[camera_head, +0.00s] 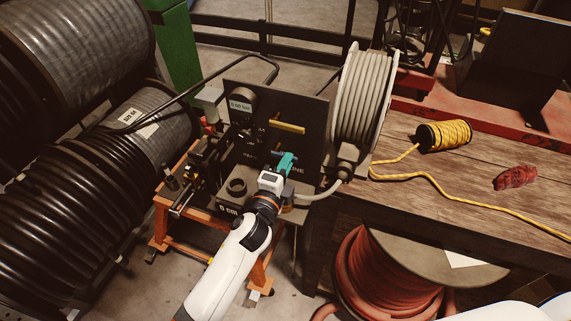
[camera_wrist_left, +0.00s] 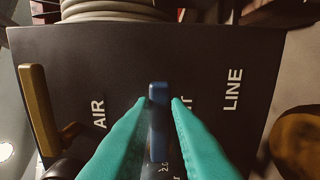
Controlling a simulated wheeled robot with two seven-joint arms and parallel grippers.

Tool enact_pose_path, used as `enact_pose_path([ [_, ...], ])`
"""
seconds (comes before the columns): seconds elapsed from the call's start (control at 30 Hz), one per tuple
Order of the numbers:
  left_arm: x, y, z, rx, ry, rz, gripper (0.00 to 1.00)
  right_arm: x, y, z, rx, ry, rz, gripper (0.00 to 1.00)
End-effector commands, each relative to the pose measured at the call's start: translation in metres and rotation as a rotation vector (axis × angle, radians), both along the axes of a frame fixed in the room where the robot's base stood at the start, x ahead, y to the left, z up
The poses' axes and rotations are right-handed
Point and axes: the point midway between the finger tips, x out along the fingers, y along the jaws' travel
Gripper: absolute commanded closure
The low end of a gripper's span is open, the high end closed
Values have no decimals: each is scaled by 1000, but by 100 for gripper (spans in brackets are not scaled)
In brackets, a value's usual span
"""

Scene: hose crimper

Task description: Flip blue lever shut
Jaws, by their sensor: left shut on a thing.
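The blue lever (camera_wrist_left: 159,120) is on the dark panel (camera_wrist_left: 215,50) of the hose crimper, between the words AIR and LINE, and looks upright in the left wrist view. My left gripper (camera_wrist_left: 160,101), with teal fingers, is shut on the blue lever, one finger on each side. In the head view my left gripper (camera_head: 287,160) is at the front of the panel (camera_head: 310,115), and the lever is mostly hidden behind the fingers. My right gripper is out of view.
A yellow lever (camera_head: 288,127) sits higher on the panel; it also shows in the left wrist view (camera_wrist_left: 38,105). A grey hose reel (camera_head: 362,98) stands right of the panel. Black hose coils (camera_head: 70,225) fill the left. A wooden bench (camera_head: 440,190) holds a yellow rope spool (camera_head: 443,135).

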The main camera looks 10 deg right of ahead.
Motion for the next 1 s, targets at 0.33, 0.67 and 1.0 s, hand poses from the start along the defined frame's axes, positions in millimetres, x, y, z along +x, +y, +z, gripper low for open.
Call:
enact_pose_path([
  [0.33,0,0,0,-1,1,0,64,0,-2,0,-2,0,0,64],
  [0.67,-22,15,-2,1,0,-1,64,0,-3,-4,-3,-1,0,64],
  [1.0,-81,54,-3,0,1,-1,64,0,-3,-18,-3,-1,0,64],
])
